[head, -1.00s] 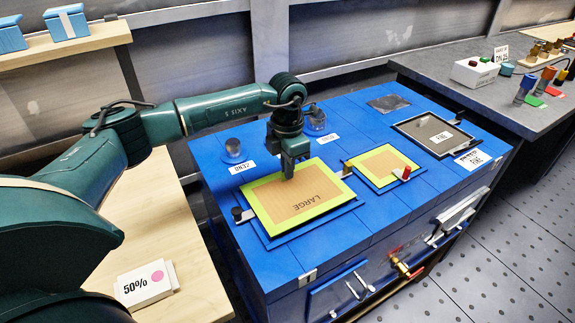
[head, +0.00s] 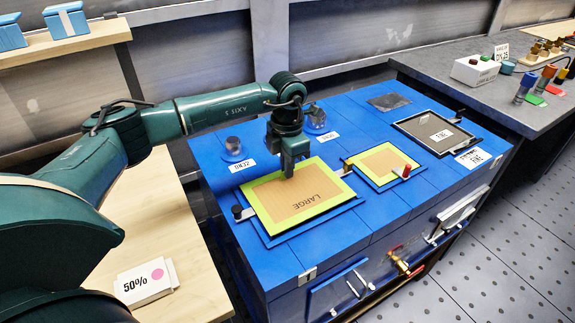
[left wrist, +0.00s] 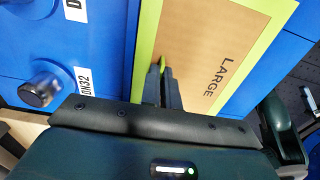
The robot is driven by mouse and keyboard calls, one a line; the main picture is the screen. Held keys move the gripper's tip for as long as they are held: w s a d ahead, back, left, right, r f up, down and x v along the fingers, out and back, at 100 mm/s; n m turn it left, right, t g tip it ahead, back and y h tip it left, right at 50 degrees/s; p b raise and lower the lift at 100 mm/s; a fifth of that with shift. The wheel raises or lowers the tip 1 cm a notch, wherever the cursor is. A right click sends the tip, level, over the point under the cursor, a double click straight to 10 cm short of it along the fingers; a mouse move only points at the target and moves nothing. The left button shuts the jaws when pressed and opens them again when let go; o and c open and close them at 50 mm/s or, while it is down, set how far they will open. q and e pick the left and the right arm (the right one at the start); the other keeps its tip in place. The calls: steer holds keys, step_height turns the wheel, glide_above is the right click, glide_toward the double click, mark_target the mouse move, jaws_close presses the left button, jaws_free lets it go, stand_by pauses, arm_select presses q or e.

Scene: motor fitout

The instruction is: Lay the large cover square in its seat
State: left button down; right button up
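The large cover (head: 300,205) is a tan panel with a yellow-green border and the word LARGE. It lies over its blue seat (head: 283,239) on the blue cabinet top, with a strip of seat showing along its near and right sides. I cannot tell whether it is flush or slightly raised. My left gripper (head: 288,173) points down at the cover's far part. In the left wrist view its fingers (left wrist: 162,72) are close together with a small green piece of the cover between the tips. The cover (left wrist: 205,50) also shows there. My right gripper is out of view.
Dark clamps stand at the seat's left (head: 242,213) and right (head: 347,168). A smaller cover (head: 383,166) with a red tab lies to the right, then a dark framed panel (head: 433,132). Round fittings (head: 233,148) stand behind.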

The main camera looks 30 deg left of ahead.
arm_select(q)
steer(key=shift+f+b, duration=0.4)
steer(key=shift+f, duration=0.25)
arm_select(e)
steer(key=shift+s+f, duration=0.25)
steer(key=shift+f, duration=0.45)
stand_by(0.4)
arm_select(q)
steer(key=c, duration=1.6)
jaws_free()
steer(key=shift+o, duration=0.2)
steer(key=shift+r, duration=0.3)
step_height(320, 180, up, 13)
steer(key=shift+f, duration=0.2)
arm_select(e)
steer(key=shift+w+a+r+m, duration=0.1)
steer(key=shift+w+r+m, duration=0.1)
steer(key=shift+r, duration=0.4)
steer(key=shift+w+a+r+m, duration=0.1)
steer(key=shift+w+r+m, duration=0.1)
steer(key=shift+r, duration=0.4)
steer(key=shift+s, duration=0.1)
